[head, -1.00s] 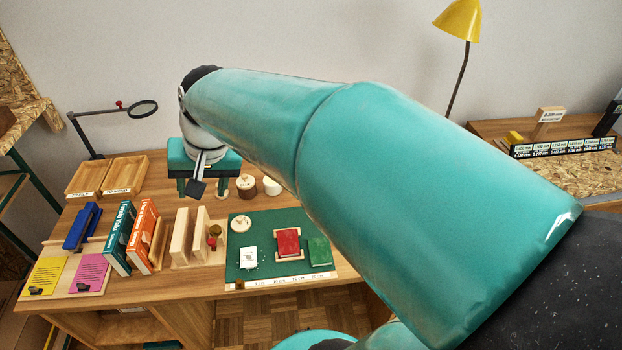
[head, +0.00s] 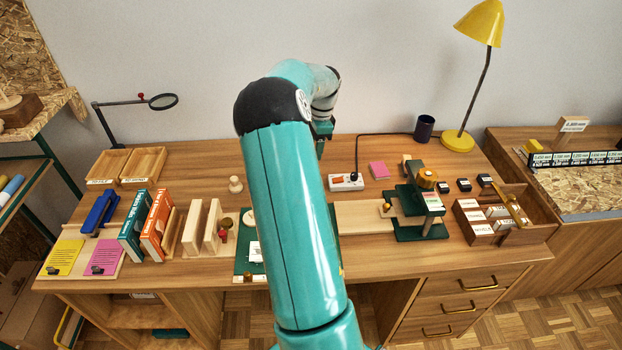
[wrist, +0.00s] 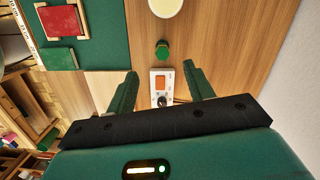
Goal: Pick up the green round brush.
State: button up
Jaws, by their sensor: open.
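A small green round item (wrist: 162,51), which looks like the green round brush, stands on the desk in the wrist view, just beyond my fingertips and roughly centred between them. My gripper (wrist: 161,74) is open and apart from it, with nothing between its fingers. In the head view I cannot make out the brush; my own arm covers that part of the desk. Only a bit of the green hand shows there, above the back of the desk.
A round pale container (wrist: 165,6) is beyond the brush. A green mat (wrist: 97,22) lies left.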

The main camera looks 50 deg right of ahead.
jog(key=f, duration=0.8)
jog(key=shift+w+f, duration=0.2)
jog(key=shift+f, duration=0.2)
jog(key=f, duration=0.5)
jog(key=shift+w+a+f, duration=0.3)
jog(key=shift+f, duration=0.05)
jog(key=c, duration=1.1)
